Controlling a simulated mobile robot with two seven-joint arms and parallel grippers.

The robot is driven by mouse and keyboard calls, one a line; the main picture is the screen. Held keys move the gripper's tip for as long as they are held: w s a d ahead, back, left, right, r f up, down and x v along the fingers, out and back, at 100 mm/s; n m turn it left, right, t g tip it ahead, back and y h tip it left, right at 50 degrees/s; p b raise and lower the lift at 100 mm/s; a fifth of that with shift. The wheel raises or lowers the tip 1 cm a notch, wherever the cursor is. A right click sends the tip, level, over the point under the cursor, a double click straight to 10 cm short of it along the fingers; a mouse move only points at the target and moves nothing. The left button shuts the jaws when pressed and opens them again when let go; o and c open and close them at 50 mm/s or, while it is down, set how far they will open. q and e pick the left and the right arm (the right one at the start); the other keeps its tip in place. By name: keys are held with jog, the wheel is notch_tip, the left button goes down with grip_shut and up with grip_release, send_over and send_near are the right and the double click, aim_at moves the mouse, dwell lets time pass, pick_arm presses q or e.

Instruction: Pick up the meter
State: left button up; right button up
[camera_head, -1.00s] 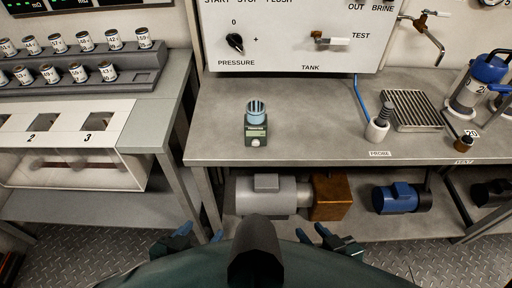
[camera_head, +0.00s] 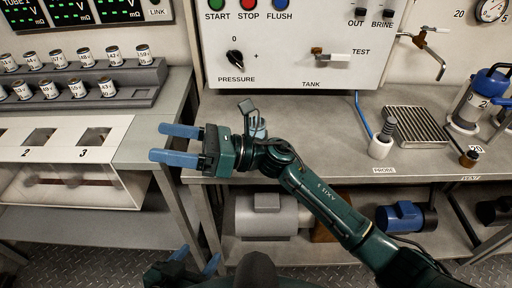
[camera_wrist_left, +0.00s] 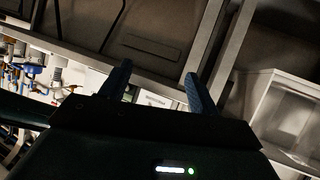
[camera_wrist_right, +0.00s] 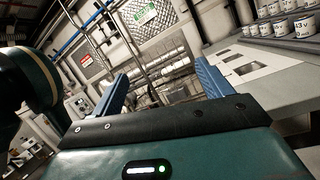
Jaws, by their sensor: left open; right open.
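The meter (camera_head: 259,128) stands on the grey bench below the pressure panel. Only part of its pale blue cup shows in the head view; my right gripper and wrist hide the rest. My right gripper (camera_head: 160,143) is open and empty, left of the meter and above the bench's left end, its fingers pointing left. Its fingers also show in the right wrist view (camera_wrist_right: 160,85), with nothing between them. My left gripper (camera_head: 196,257) is open and empty, low in front of the bench; its fingers also show in the left wrist view (camera_wrist_left: 158,85). The meter is not identifiable in either wrist view.
A probe holder (camera_head: 380,148), a drain grate (camera_head: 418,127) and a blue-topped flask (camera_head: 472,100) stand on the bench's right. A rack of labelled cans (camera_head: 88,92) and a white panel with openings (camera_head: 60,140) are left. A blue motor (camera_head: 400,215) sits on the lower shelf.

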notch_tip(320, 180, down, 3)
jog(key=a+n+g+h, duration=0.2)
jog(key=n+g+h, duration=0.2)
jog(key=n+h, duration=0.5)
jog(key=n+t+h+b, duration=0.2)
jog(key=n+t+h, duration=0.4)
jog(key=n+h, duration=0.55)
send_near(262, 133)
jog(key=a, duration=0.2)
jog(key=shift+h, duration=0.45)
jog(key=f, duration=0.8)
jog(key=shift+w+a, duration=0.2)
jog(key=shift+w, duration=0.15)
notch_tip(262, 133, down, 4)
jog(key=shift+w+d+f, duration=0.1)
jog(key=shift+w+f, duration=0.05)
jog(key=shift+f, duration=0.05)
pick_arm(q)
jog(key=shift+f, duration=0.6)
pick_arm(e)
jog(key=shift+f, duration=0.1)
pick_arm(q)
jog(key=shift+d, duration=0.1)
jog(key=shift+w+r, duration=0.1)
jog(key=shift+r, duration=0.1)
pick_arm(e)
jog(key=c, duration=0.8)
